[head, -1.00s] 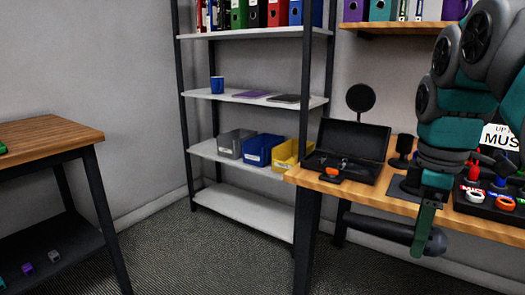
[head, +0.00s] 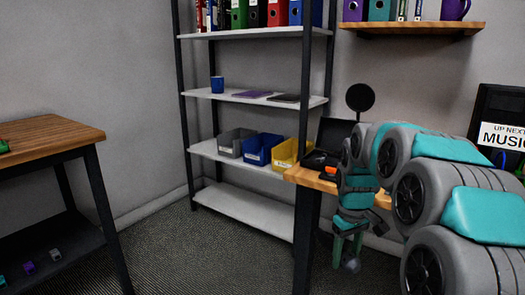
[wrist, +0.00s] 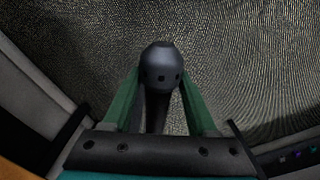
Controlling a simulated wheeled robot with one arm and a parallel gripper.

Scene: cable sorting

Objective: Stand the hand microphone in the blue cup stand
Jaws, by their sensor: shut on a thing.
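The hand microphone (wrist: 160,68) is dark with a rounded grey head. In the wrist view it sits between the two green fingers of my gripper (wrist: 153,100), which is shut on it. In the head view my gripper (head: 348,246) hangs in front of the right table's edge, with the microphone's rounded end (head: 352,265) low between the fingers, over the floor. Most of the microphone's body is hidden there. A blue cup (head: 217,84) stands upright on a middle board of the shelf rack, well left of my gripper; I take it as the blue cup stand.
The shelf rack (head: 243,96) holds a purple flat item and a dark one right of the cup. Grey, blue (head: 262,148) and yellow bins stand one board lower. The right table (head: 300,175) is partly hidden by my arm. A left table (head: 45,137) stands apart; floor between is clear.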

